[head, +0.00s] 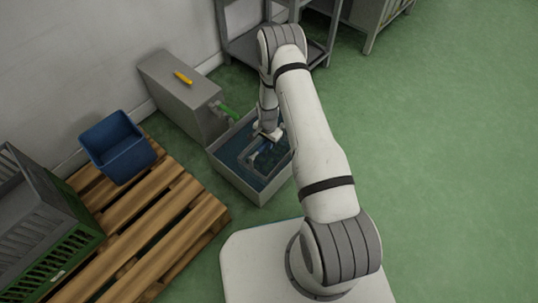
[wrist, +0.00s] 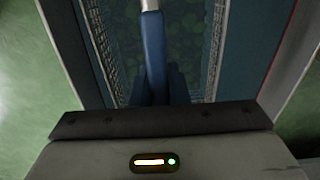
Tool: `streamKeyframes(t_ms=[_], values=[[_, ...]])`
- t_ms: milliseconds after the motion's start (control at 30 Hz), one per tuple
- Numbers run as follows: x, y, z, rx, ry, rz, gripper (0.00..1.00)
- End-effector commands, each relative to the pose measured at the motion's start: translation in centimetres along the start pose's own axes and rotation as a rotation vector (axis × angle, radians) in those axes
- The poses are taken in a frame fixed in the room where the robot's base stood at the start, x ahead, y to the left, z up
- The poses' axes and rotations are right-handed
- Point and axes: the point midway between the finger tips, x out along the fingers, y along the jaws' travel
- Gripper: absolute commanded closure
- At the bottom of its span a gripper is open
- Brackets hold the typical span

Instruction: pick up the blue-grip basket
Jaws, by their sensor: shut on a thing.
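The blue-grip basket (wrist: 97,45) is in the grey basin (head: 237,181), with mesh walls on both sides in the wrist view. Its blue grip (wrist: 153,50) runs up the middle of the wrist view, and it shows small in the head view (head: 261,152). My gripper (wrist: 158,88) is shut on the blue grip, reaching down over the basin; it also shows in the head view (head: 266,141). Dim greenish round shapes show between the mesh walls. Part of the basket is hidden by my gripper, and I cannot tell whether it touches the basin floor.
A grey box-shaped unit (head: 181,100) with a yellow handle (head: 183,78) and a green spout (head: 227,112) stands beside the basin. A wooden pallet (head: 150,240) bears a blue bin (head: 118,155) and crates (head: 60,235). A metal rack (head: 243,45) stands behind. The green floor at right is clear.

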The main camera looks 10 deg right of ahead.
Motion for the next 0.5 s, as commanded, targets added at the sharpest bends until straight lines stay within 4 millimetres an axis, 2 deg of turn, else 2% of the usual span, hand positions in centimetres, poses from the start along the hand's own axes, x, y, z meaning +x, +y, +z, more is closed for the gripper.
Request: streamKeyframes(t_ms=[267,367,500], values=[[-0.4,-0.2,-0.1,0.000,0.002,-0.003,1.00],[-1.6,-0.2,-0.1,0.000,0.003,-0.004,1.00],[-4.2,-0.2,-0.1,-0.001,0.003,-0.004,1.00]])
